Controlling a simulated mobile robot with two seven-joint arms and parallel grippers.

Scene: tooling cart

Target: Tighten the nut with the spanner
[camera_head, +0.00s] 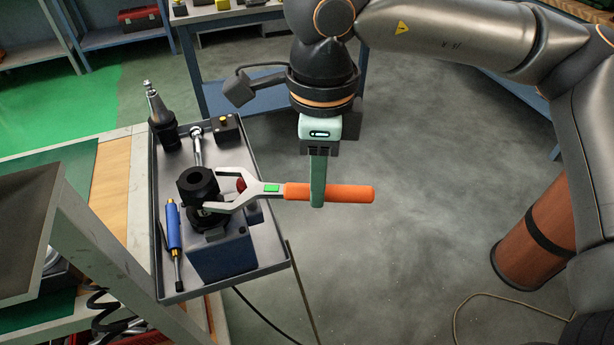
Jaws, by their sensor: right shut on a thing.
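The spanner (330,193) has an orange handle and a grey open jaw. My right gripper (318,190) is shut on the orange handle, with its fingers pointing down. The spanner lies roughly level, its jaw to the left beside the black round tool holder (198,184). The jaw is around or against the lower part of this holder, where the nut would sit; I cannot tell if it is fully seated. The holder stands upright on a blue-grey block (222,256) on the tray. My left gripper is not in view.
The grey tray (172,298) on the cart also carries a blue screwdriver (174,232), a tapered tool holder (161,120), a shiny socket tool (197,145) and a small black box with a yellow knob (226,129). Open floor lies right of the tray.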

